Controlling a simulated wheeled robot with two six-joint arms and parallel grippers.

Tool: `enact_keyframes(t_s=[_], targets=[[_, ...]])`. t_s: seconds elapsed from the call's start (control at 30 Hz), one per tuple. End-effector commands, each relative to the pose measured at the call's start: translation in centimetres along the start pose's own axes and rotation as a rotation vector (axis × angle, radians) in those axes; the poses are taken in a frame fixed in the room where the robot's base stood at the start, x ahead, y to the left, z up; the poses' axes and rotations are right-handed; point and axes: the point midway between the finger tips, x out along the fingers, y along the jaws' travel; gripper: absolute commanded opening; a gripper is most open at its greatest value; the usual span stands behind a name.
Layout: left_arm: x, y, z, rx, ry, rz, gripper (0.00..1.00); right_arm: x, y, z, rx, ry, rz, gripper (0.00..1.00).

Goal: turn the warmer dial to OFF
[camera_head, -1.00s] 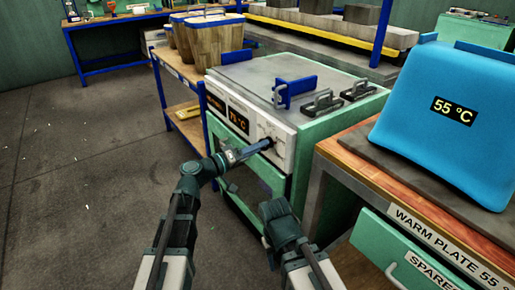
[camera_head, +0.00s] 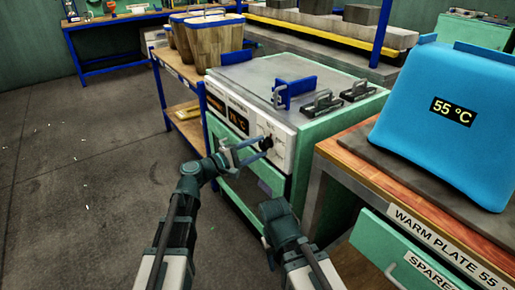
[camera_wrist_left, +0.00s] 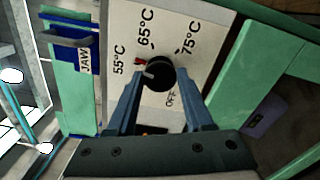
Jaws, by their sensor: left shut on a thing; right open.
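The warmer dial (camera_head: 267,143) is a black round knob on the white front panel of the green warmer (camera_head: 282,110). In the left wrist view the dial (camera_wrist_left: 158,73) sits between my left gripper's blue fingers. Labels 55, 65 and 75 °C and OFF (camera_wrist_left: 171,100) surround it. A white mark on the dial faces left, roughly toward the 55 to 65 °C side, beside a red mark. My left gripper (camera_head: 250,152) is shut on the dial. My right gripper (camera_head: 279,222) is low in front of the warmer, its fingers mostly hidden.
Wooden buckets (camera_head: 205,40) stand on a shelf behind left. Clamps (camera_head: 320,103) lie on the warmer's top.

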Motion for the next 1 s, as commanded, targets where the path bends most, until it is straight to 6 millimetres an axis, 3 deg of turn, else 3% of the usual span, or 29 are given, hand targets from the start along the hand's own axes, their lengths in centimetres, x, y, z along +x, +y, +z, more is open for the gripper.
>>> enact_keyframes(t_s=[1.0], targets=[[-0.07,0.11,-0.18,-0.963,0.003,0.0,0.0,-0.1,0.01,0.01,0.0,0.0,0.0,0.5]])
